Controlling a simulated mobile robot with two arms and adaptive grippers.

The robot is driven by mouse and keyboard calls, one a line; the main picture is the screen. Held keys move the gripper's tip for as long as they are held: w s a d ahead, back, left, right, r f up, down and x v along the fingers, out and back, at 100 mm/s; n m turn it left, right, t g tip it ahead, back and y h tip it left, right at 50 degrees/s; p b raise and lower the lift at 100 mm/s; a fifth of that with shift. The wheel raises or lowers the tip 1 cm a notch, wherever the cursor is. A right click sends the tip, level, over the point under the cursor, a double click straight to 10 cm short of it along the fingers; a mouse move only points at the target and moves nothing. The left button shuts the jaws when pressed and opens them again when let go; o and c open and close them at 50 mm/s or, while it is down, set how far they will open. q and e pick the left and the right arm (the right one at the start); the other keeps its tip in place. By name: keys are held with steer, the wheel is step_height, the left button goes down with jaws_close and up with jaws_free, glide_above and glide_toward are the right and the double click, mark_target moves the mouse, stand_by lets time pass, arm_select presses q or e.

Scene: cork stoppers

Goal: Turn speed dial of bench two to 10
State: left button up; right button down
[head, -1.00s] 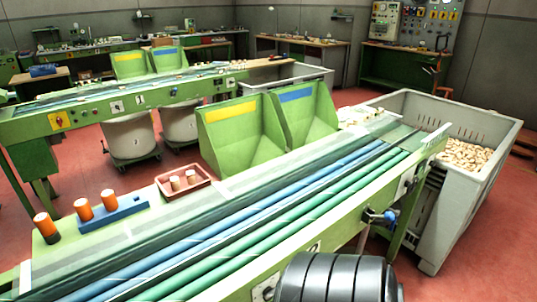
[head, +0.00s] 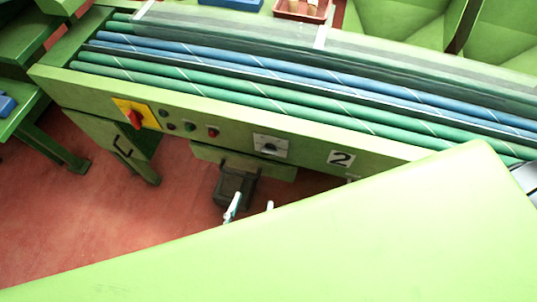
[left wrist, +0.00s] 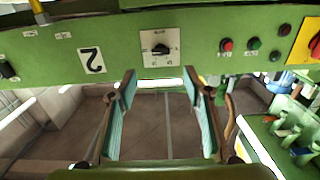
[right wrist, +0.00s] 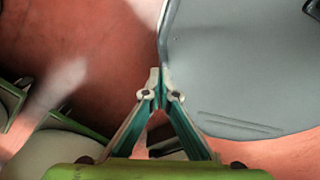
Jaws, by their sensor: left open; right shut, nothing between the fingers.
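The speed dial (head: 270,147) is a black knob on a white square plate on the green front panel of bench two. It also shows in the left wrist view (left wrist: 160,49), where the panel appears upside down; its setting is too small to read. A "2" plate (head: 341,159) sits beside it, also in the left wrist view (left wrist: 91,61). My left gripper (head: 251,207) is below the dial in the head view. In the left wrist view it is open and empty (left wrist: 161,86), with the dial just beyond the gap, apart from the fingers. My right gripper (right wrist: 157,92) is shut and empty.
A red switch on a yellow plate (head: 136,115) and small buttons (head: 191,127) share the panel. Blue and green belts (head: 300,75) run above it. A large pale green surface covers the lower head view. A grey rounded body (right wrist: 245,65) lies close beside my right gripper.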

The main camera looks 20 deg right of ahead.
arm_select(q)
glide_toward(268, 154)
steer(key=p+x, duration=0.1)
steer(key=x, duration=0.8)
steer(key=shift+w, duration=0.1)
arm_select(e)
steer(key=shift+w+a+r, duration=0.15)
steer(key=shift+r, duration=0.25)
steer(key=shift+w+a+r, duration=0.15)
steer(key=shift+r, duration=0.2)
arm_select(q)
steer(key=c, duration=1.1)
